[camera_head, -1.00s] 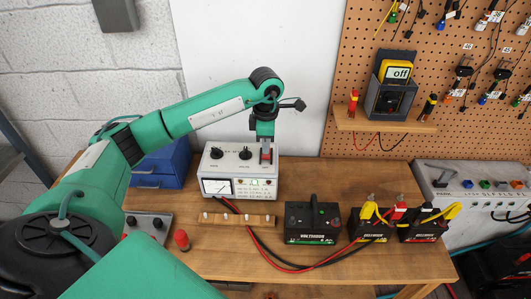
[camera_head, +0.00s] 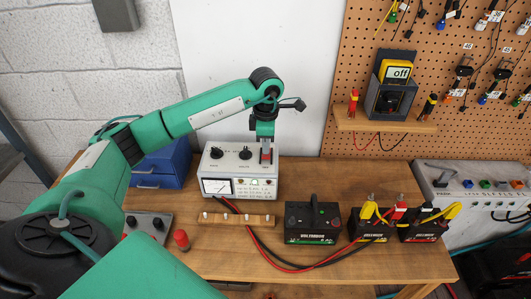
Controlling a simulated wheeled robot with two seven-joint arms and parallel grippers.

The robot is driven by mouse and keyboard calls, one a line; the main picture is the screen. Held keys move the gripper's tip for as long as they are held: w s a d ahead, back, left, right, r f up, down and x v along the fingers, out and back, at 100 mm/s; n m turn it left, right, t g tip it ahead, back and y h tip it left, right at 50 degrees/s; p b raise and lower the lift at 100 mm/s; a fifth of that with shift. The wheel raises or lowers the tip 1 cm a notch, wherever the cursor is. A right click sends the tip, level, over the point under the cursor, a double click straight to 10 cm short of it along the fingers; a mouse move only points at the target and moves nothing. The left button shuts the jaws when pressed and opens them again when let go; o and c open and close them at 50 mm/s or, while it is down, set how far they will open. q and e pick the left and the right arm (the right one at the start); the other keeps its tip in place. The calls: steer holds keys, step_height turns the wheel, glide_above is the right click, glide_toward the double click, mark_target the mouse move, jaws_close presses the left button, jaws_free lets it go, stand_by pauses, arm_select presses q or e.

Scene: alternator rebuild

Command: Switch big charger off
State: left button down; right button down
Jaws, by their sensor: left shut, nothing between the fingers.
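The big charger (camera_head: 226,188) is a pale box on the wooden bench, with two black knobs on top and a needle meter (camera_head: 216,186) on its front. A red switch (camera_head: 266,157) sits at the right of its top. My left gripper (camera_head: 266,151) points straight down at this switch. Its fingers are shut and empty, with the tips at or just above the switch. Whether they touch it, and which way the switch is tipped, is too small to tell. My right gripper is not in view.
A wooden strip (camera_head: 237,218) lies before the charger, with red and black cables running right. Dark batteries (camera_head: 312,224) stand right of it. A blue drawer box (camera_head: 160,168) stands left. A yellow meter reading "off" (camera_head: 397,72) is on the pegboard shelf.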

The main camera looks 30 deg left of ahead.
mark_target(266, 156)
arm_select(q)
steer(key=shift+f+b, duration=0.75)
steer(key=shift+f, duration=0.25)
steer(key=shift+r, duration=0.1)
stand_by(0.3)
steer(key=shift+r+p, duration=1.7)
steer(key=shift+r, duration=1.8)
steer(key=shift+f, duration=0.1)
